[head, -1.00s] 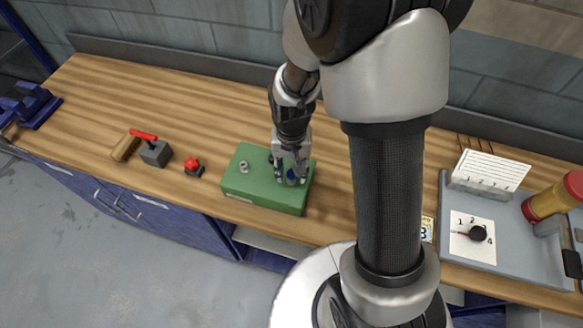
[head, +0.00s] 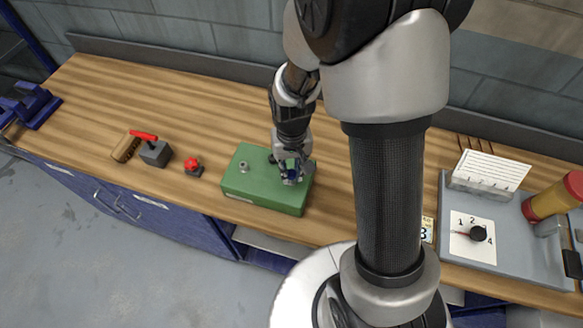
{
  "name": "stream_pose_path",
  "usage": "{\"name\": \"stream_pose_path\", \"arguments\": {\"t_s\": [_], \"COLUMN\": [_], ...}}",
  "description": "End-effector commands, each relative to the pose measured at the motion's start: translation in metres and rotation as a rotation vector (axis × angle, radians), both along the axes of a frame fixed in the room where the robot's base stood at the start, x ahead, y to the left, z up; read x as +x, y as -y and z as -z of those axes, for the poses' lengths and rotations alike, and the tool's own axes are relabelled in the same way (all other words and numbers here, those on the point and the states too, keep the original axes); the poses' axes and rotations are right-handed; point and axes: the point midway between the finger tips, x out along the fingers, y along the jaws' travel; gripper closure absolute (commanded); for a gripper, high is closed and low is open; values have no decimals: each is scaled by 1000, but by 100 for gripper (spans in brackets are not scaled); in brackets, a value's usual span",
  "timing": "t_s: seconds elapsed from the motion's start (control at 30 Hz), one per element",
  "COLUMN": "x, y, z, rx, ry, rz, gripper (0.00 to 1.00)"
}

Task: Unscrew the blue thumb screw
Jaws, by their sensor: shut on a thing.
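The green box (head: 252,196) sits near the front edge of the wooden bench. The blue thumb screw (head: 292,174) is on the right part of its top, largely hidden by my gripper. My gripper (head: 292,179) points down over it and is shut on the screw, with its fingers at the screw's sides. A grey metal knob or nut (head: 244,167) stands on the left part of the box top. Whether the screw has risen from the box cannot be told.
Left of the box are a red star knob (head: 193,165), a grey block with a red lever (head: 155,152), a wooden block (head: 126,148) and a blue vise (head: 32,107). A grey tray (head: 510,238) with a dial stands at the right.

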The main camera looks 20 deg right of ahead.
Motion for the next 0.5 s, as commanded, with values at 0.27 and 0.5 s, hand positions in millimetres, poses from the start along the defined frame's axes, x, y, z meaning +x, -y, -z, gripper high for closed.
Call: {"name": "stream_pose_path", "arguments": {"t_s": [0.27,0.5], "x": [0,0], "y": [0,0], "z": [0,0], "rx": [0,0], "ry": [0,0], "rz": [-189,-198], "gripper": [100,100]}}
